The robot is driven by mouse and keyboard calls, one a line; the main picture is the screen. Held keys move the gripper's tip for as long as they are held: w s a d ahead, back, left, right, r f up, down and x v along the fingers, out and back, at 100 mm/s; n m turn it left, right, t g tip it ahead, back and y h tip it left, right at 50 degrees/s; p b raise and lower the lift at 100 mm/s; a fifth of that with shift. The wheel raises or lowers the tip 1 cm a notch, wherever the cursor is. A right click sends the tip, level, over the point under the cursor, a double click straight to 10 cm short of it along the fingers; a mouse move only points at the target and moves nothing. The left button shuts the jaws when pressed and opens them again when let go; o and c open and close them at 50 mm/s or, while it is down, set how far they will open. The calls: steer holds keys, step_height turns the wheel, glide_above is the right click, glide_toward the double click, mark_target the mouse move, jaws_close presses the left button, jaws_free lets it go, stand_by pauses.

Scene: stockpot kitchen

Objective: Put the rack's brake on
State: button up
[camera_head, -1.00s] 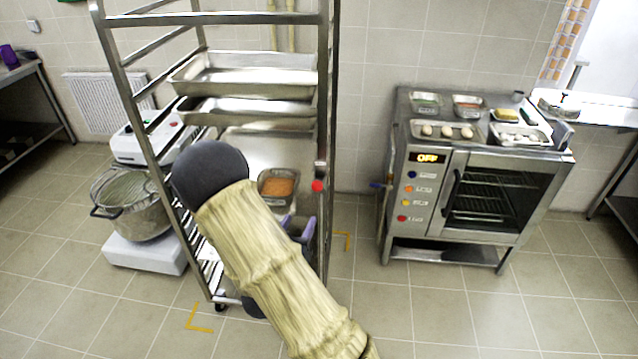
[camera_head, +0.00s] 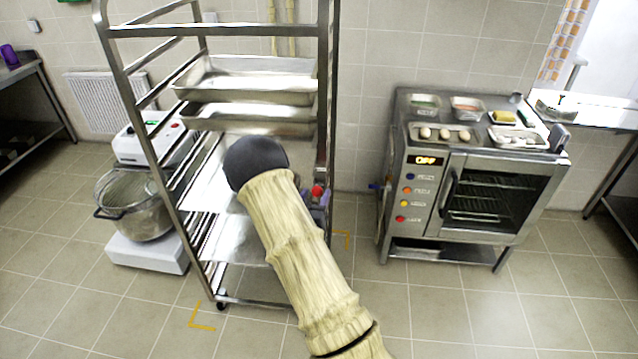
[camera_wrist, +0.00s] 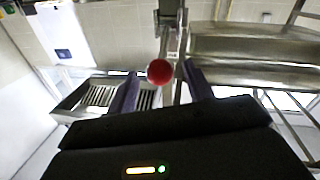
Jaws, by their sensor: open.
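The rack (camera_head: 322,90) is a tall steel frame on castors. A red ball knob (camera_head: 317,191), which looks like the brake's handle, sits on its right front upright. My gripper (camera_head: 316,199) is at the knob, mostly hidden behind my arm, with bits of its purple fingers showing. In the wrist view the red knob (camera_wrist: 159,72) lies between the two purple fingertips of my gripper (camera_wrist: 161,78), which are spread open. There is a gap to each finger. I cannot tell how deep the knob sits between them.
Steel trays (camera_head: 250,80) sit on the rack's upper levels. An oven (camera_head: 480,190) reading OFF, with food trays on top, stands to the right. A mixer or scale with a pot (camera_head: 135,205) stands at the left. Yellow floor marks (camera_head: 200,318) lie by the rack. Floor in front is clear.

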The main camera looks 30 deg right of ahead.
mark_target(319, 187)
steer(key=p+x, duration=0.1)
steer(key=x, duration=0.3)
steer(key=shift+w+d, duration=0.15)
steer(key=shift+w, duration=0.05)
steer(key=shift+s, duration=0.15)
steer(key=shift+c, duration=1.1)
jaws_close()
